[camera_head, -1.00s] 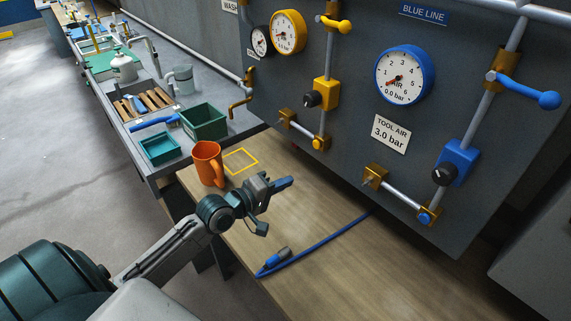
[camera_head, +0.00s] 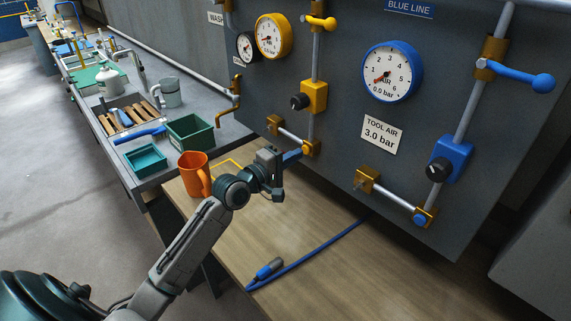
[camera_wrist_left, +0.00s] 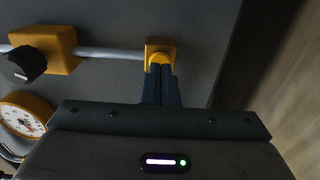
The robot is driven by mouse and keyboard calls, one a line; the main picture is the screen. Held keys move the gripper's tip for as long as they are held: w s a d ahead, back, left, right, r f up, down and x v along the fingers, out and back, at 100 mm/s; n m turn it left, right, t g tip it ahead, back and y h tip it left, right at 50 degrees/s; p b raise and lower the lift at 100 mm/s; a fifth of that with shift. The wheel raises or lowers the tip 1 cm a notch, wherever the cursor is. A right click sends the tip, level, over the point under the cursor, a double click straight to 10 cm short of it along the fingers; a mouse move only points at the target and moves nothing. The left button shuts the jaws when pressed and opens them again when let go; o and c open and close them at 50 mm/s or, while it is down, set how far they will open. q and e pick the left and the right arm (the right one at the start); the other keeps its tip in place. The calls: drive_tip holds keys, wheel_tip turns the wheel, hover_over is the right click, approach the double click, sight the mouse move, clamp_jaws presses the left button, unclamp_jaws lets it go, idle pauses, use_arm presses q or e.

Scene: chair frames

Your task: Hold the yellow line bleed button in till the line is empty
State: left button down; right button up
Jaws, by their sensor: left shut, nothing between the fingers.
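The yellow line's brass end block (camera_head: 312,149) sits at the bottom of its pipe on the grey panel. Its yellow bleed button (camera_head: 308,150) faces out. In the left wrist view the button (camera_wrist_left: 160,57) shows just beyond the fingertips. My left gripper (camera_head: 297,155) is shut and empty, its blue fingertips at the button. They look to touch it or nearly so; I cannot tell if it is pressed in. In the wrist view the closed fingers (camera_wrist_left: 160,70) overlap the button's lower part. The yellow gauge (camera_head: 274,36) is too small to read surely. My right gripper is out of view.
The blue line's gauge (camera_head: 392,71), regulator (camera_head: 448,163) and blue button (camera_head: 421,219) are to the right. An orange mug (camera_head: 194,175) stands on the wooden bench near my left arm. A blue hose (camera_head: 310,255) lies across the bench.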

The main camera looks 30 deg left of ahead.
use_arm(q)
drive_tip(key=shift+w+d, duration=0.1)
drive_tip(key=shift+w, duration=0.25)
drive_tip(key=shift+w+d, duration=0.2)
drive_tip(key=shift+w, duration=0.25)
drive_tip(key=shift+w+r, duration=0.1)
drive_tip(key=shift+r, duration=0.05)
idle(1.8)
idle(2.1)
drive_tip(key=p+v, duration=0.3)
drive_tip(key=v, duration=0.2)
idle(0.9)
